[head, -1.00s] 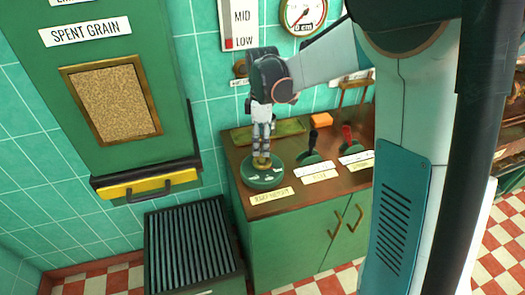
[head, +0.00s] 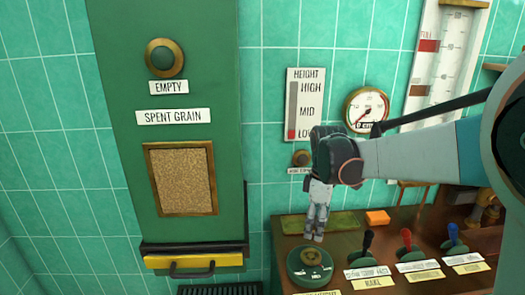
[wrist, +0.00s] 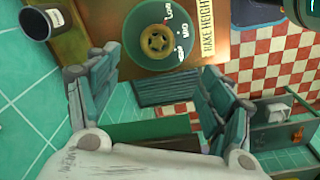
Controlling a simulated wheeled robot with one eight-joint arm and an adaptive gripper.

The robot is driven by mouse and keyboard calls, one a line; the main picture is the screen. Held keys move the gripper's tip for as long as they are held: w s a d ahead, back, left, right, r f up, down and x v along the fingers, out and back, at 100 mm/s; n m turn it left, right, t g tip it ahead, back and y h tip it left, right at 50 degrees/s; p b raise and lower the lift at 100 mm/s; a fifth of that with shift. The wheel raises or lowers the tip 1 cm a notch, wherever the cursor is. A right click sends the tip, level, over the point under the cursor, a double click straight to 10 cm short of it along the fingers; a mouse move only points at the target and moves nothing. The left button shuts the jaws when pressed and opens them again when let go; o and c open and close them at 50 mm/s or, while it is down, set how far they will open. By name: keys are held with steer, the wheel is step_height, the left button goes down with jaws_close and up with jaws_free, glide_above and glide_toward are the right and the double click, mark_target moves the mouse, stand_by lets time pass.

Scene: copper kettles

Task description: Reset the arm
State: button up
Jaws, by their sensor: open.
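My gripper (head: 315,236) hangs fingers down over the counter, just above and behind the round green dial (head: 310,272) with a brass centre. The fingers look clear of the dial. In the wrist view my gripper (wrist: 160,95) has its two teal fingers wide apart with nothing between them. The dial also shows there, beyond the fingers (wrist: 158,38), beside a label that reads RAKE HEIGHT (wrist: 217,98). My arm reaches in from the right in the head view.
Levers with black (head: 368,242), red (head: 406,240) and blue (head: 453,236) handles stand right of the dial. An orange block (head: 377,217) lies behind them. The height gauge (head: 305,104) shows red at LOW. The spent grain cabinet (head: 120,60) stands left.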

steer(key=s+r+m+t, duration=0.2)
steer(key=s+m, duration=0.4)
steer(key=s, duration=0.5)
steer(key=s+r+m+t, duration=0.2)
steer(key=s+m+t, duration=0.2)
steer(key=s, duration=0.7)
steer(key=m, duration=0.2)
steer(key=shift+s+m+t, duration=0.3)
steer(key=shift+m+t, duration=0.1)
steer(key=shift+r, duration=0.1)
